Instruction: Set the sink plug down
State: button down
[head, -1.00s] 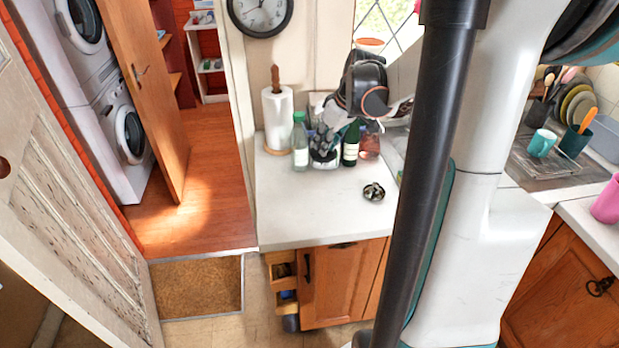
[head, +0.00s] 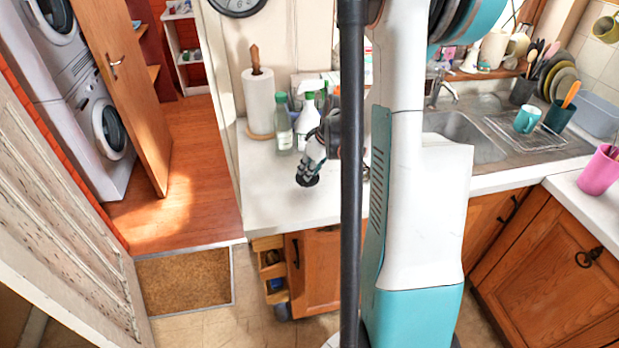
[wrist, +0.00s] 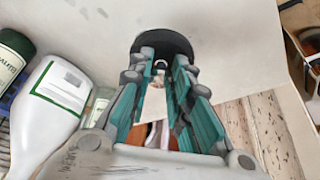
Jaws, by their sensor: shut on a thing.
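The sink plug (head: 307,181) is a dark round disc at the end of my gripper (head: 309,172), low over the white worktop (head: 270,213). In the wrist view, the plug (wrist: 163,39) lies across the tips of my gripper (wrist: 162,65), whose two teal-padded fingers are shut on it. The worktop (wrist: 225,50) is behind and around the plug. I cannot tell whether the plug touches the surface. My column hides part of the worktop to the right in the head view.
A clear bottle with a green cap (head: 284,125), a white bottle (head: 308,122) and a paper towel roll (head: 259,102) stand behind my gripper. In the wrist view, a white bottle (wrist: 48,110) is close on the left. The worktop's front left is clear.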

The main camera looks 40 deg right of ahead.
jog(key=shift+f+b, duration=0.3)
jog(key=shift+f, duration=1.25)
jog(key=shift+f, duration=0.2)
jog(key=c, duration=1.5)
grip_release()
jog(key=shift+o, duration=0.2)
jog(key=shift+r, duration=0.15)
jog(key=p+v, duration=0.3)
jog(key=v, duration=0.9)
